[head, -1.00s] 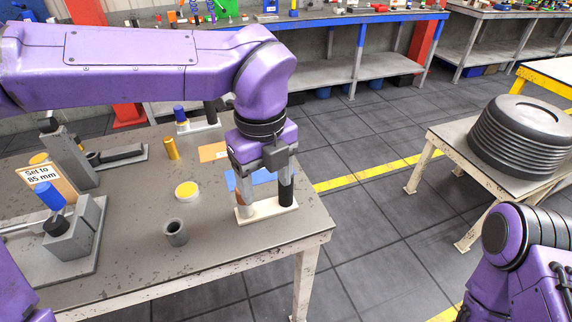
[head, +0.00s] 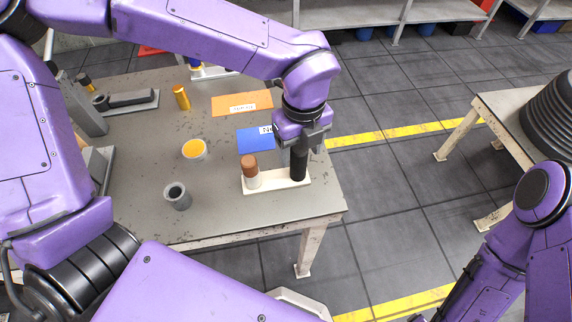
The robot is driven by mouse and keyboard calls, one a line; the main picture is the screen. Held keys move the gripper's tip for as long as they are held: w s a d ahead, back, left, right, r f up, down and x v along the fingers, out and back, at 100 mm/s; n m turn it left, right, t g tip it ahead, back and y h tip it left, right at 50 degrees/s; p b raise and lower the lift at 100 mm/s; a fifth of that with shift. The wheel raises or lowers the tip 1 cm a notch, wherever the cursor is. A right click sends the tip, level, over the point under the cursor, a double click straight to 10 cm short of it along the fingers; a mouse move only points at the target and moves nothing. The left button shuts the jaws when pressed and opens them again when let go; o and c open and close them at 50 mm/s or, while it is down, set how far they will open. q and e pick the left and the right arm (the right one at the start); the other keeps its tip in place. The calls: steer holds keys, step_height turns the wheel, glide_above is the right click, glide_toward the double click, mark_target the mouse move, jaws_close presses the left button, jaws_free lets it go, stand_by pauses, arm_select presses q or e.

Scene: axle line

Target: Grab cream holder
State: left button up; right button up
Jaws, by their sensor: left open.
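The cream holder (head: 276,183) is a long, flat, cream block lying on the grey table near its right front corner. A brown-topped pale peg (head: 250,171) stands at its left end, and a black cylinder (head: 298,163) stands upright at its right end. My left gripper (head: 302,147) points down at the right end of the holder, over the top of the black cylinder. Its jaws are open; the picture does not show clearly whether they touch the cylinder. My right gripper is out of view.
On the table (head: 225,222) are a grey cup (head: 177,197), a yellow-filled dish (head: 194,149), a gold cylinder (head: 181,97), a blue mat (head: 252,141) and an orange mat (head: 238,104). A second table (head: 494,107) with a ribbed black stack stands right, across open floor.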

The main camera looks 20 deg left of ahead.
arm_select(q)
steer(key=shift+f, duration=0.35)
steer(key=shift+s+r, duration=0.1)
steer(key=shift+s, duration=0.3)
steer(key=shift+w, duration=0.1)
jaws_close()
